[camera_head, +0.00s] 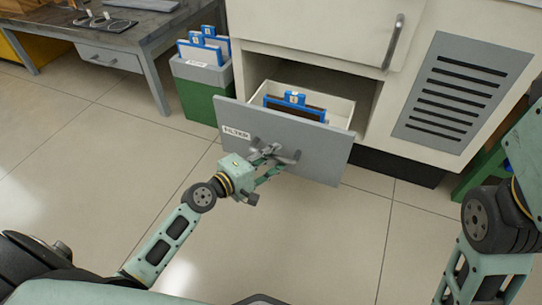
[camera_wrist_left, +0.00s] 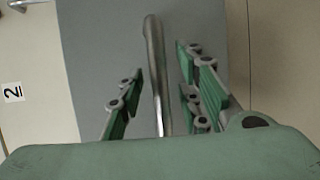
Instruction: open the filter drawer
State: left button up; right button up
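The filter drawer (camera_head: 300,146) is a grey-fronted drawer with a white label, pulled partly out of the pale cabinet. A blue-framed filter (camera_head: 295,103) stands inside it. My left gripper (camera_head: 272,160) is at the drawer front, by its handle. In the left wrist view the metal handle bar (camera_wrist_left: 156,75) runs between the two fingers of my left gripper (camera_wrist_left: 162,88), with a visible gap on each side. The gripper is open around the bar, not closed on it. My right arm shows at the right edge of the head view, but its gripper is out of sight.
A green and grey bin (camera_head: 200,85) with blue-framed filters stands left of the drawer. A grey workbench (camera_head: 112,35) is at the upper left. A vented panel (camera_head: 460,90) is on the cabinet's right. The tiled floor in front of the drawer is clear apart from my arm.

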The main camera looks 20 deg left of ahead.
pick_arm(q)
jog(key=v, duration=1.2)
